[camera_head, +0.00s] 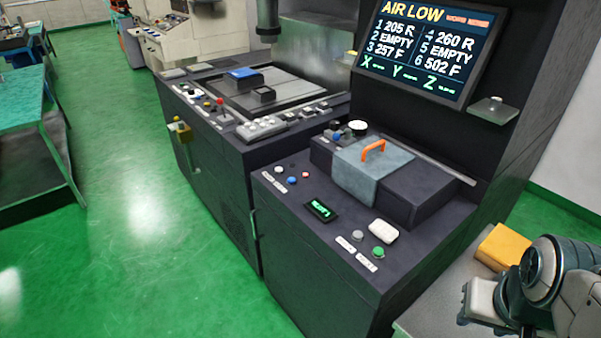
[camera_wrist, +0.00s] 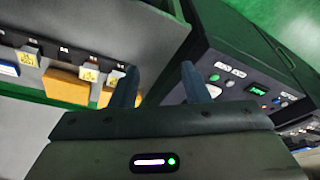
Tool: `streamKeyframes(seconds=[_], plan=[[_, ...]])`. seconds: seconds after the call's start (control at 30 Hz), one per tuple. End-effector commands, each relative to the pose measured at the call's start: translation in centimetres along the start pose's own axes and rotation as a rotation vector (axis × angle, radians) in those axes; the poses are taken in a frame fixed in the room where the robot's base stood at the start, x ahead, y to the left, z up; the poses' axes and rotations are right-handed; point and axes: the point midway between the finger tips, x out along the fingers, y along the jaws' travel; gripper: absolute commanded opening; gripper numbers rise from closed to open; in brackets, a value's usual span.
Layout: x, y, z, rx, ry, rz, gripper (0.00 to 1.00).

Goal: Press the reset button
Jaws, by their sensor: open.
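The control panel (camera_head: 318,256) has a grey button (camera_head: 357,236) and a green button (camera_head: 378,251) near its front right corner, each with a small white label. Blue, red and white buttons sit further left on it. The label text is too small to read, so I cannot tell which is the reset button. In the wrist view the green button (camera_wrist: 230,83) and the grey button (camera_wrist: 214,78) show right of my fingers. My gripper (camera_wrist: 160,70) is open and empty, apart from the panel. In the head view my gripper (camera_head: 464,302) is at the lower right.
A lit green display (camera_head: 321,210) and a white object (camera_head: 383,231) are near the buttons. A yellow box (camera_head: 502,247) is on a light surface beside my arm. The screen (camera_head: 424,50) reads AIR LOW.

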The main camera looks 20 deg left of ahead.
Motion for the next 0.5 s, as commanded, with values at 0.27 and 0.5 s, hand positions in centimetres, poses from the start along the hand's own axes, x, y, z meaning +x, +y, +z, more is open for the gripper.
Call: streamKeyframes(seconds=[0.27, 0.5], plan=[[0.0, 0.0, 0.0, 0.0, 0.0, 0.0, 0.0], [0.0, 0.0, 0.0, 0.0, 0.0, 0.0, 0.0]])
